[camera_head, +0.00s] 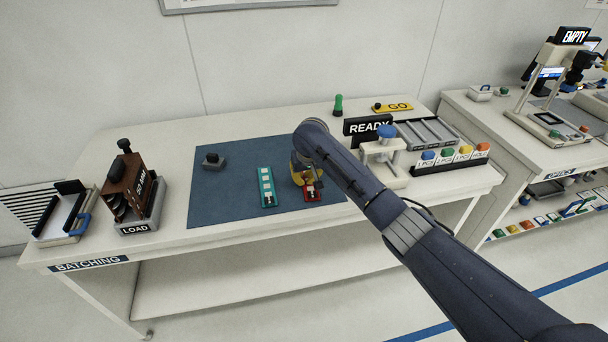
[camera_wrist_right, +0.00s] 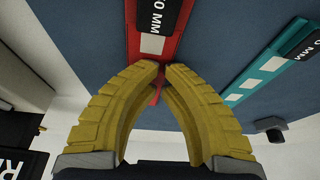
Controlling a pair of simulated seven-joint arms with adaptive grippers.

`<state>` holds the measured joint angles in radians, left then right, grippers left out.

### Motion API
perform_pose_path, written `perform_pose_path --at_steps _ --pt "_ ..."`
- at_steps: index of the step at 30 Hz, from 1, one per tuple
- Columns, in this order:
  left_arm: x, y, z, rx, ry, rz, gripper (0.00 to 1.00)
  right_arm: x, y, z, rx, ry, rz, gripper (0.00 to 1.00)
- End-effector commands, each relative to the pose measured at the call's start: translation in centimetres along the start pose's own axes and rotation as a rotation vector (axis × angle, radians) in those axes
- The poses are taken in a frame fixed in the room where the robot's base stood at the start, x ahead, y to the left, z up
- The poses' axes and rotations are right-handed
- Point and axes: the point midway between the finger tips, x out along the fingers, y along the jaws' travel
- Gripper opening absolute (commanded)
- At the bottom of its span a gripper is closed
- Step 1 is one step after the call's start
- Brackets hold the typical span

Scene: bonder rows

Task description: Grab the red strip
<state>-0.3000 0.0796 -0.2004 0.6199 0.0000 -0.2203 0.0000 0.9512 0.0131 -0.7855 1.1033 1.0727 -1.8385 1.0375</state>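The red strip (camera_head: 313,193) lies on the blue mat (camera_head: 230,195), to the right of the teal strip (camera_head: 267,187). It also shows in the right wrist view (camera_wrist_right: 165,44), with a pale square and black "MM" label. My right gripper (camera_head: 306,178) comes down over the red strip and hides its far part. In the wrist view its yellow fingers (camera_wrist_right: 162,72) nearly meet at the strip's end, with a narrow red part between them. They look closed on it. The strip seems still on the mat. My left gripper is not in view.
A small dark block (camera_head: 213,161) sits on the mat. At left stand a brown LOAD unit (camera_head: 130,188) and a tray (camera_head: 62,212). At right are a READY sign (camera_head: 368,126), a blue-topped press (camera_head: 385,150) and a row of colored buttons (camera_head: 452,157). The mat's left part is mostly free.

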Motion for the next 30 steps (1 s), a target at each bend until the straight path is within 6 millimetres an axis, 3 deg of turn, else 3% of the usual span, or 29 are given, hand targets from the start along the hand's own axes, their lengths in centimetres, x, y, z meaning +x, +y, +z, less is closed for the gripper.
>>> perform_pose_path --at_steps 12,26,30 --pt "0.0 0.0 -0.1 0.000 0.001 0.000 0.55 -0.8 0.0 2.2 0.000 0.000 -0.001 0.00" --pt "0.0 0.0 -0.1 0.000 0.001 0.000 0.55 -0.9 0.0 2.4 0.000 0.000 0.000 0.00" --pt "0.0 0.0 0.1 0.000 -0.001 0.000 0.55 -0.9 -1.2 2.8 -0.016 -0.001 -0.007 0.00"
